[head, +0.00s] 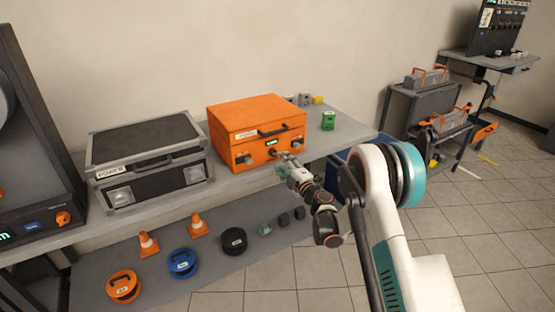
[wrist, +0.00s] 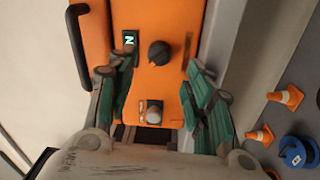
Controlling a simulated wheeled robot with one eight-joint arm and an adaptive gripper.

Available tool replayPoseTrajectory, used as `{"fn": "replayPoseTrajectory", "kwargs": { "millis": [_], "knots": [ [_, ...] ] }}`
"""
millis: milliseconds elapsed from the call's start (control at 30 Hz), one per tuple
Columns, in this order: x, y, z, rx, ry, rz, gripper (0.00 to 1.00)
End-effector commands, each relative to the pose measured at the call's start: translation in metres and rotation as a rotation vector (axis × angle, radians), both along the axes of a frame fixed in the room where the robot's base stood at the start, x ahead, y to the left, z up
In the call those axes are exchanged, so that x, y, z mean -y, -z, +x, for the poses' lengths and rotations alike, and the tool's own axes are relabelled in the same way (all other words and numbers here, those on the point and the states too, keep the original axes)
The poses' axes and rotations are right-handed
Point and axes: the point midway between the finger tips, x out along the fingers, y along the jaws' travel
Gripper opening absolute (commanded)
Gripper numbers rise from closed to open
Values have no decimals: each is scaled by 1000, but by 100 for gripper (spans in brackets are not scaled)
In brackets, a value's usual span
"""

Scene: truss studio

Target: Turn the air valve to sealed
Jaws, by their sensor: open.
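An orange case (head: 257,133) stands on the grey bench, its front facing me. In the wrist view its orange front panel (wrist: 172,84) has a round black knob (wrist: 159,53) and a grey knob (wrist: 153,113) with a small label beside it. A small lit green display (wrist: 129,41) is left of the black knob. I cannot read which knob is the air valve or its setting. My gripper (head: 284,157) is at the case front; in the wrist view its open teal fingers (wrist: 161,62) are on either side of the black knob. Contact cannot be told.
A grey-edged black case (head: 150,165) stands left of the orange case. A green box (head: 328,121) is on the bench to the right. Orange cones (head: 198,225) and coiled reels (head: 182,262) sit on the lower shelf. Tiled floor (head: 455,240) is open at right.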

Motion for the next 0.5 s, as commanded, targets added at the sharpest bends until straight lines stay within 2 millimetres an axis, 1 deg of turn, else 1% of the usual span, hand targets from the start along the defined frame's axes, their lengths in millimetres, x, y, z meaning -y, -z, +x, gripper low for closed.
{"fn": "replayPoseTrajectory", "kwargs": {
  "millis": [33,200,333,500],
  "knots": [
    [7,0,-9,0,2,0,47],
    [24,3,-35,0,1,0,47],
    [32,4,-47,0,0,0,47],
    [36,4,-55,0,0,0,47]
  ]
}}
